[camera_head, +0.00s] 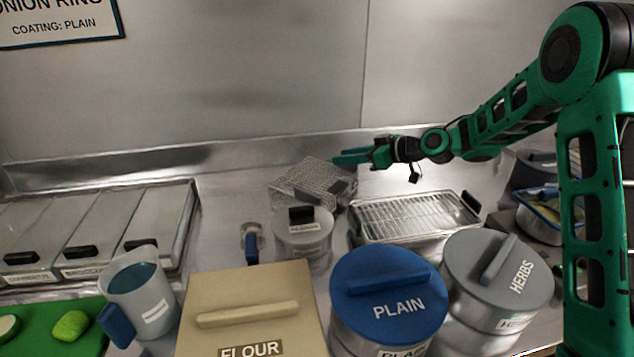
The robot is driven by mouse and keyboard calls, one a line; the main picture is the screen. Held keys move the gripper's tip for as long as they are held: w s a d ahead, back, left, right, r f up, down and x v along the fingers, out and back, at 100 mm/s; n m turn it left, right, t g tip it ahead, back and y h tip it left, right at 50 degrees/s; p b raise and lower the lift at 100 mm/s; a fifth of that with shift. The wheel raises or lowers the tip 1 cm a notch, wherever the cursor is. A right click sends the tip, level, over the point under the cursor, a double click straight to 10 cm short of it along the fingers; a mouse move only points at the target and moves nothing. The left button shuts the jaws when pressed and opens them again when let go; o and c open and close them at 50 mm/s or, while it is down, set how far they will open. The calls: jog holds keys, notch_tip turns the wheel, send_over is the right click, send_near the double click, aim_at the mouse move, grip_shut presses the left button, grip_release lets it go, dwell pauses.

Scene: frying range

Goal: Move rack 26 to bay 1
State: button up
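A wire rack (415,212) lies over a metal tray with dark end handles, right of the middle of the counter. No number is readable on it, so I cannot tell whether it is rack 26. A mesh metal piece (308,180) with a dark handle stands further back, partly behind a lidded pot. My gripper (343,158) is above the counter at the back, close to the mesh piece's upper right side. I cannot tell whether they touch. Its green fingers point left and are small here; their gap is unclear. No bay 1 label is visible.
In front stand a flour bin (250,290), a blue-lidded plain container (388,295), a grey-lidded herbs pot (496,280) and a small lidded pot (303,228). Lidded compartments (160,215), a jug (140,285) and a green board (40,328) are left. A wall sign (60,20) reads "COATING: PLAIN".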

jog(key=x, duration=0.2)
jog(key=shift+w+a+f, duration=0.1)
jog(key=shift+a, duration=0.2)
grip_shut()
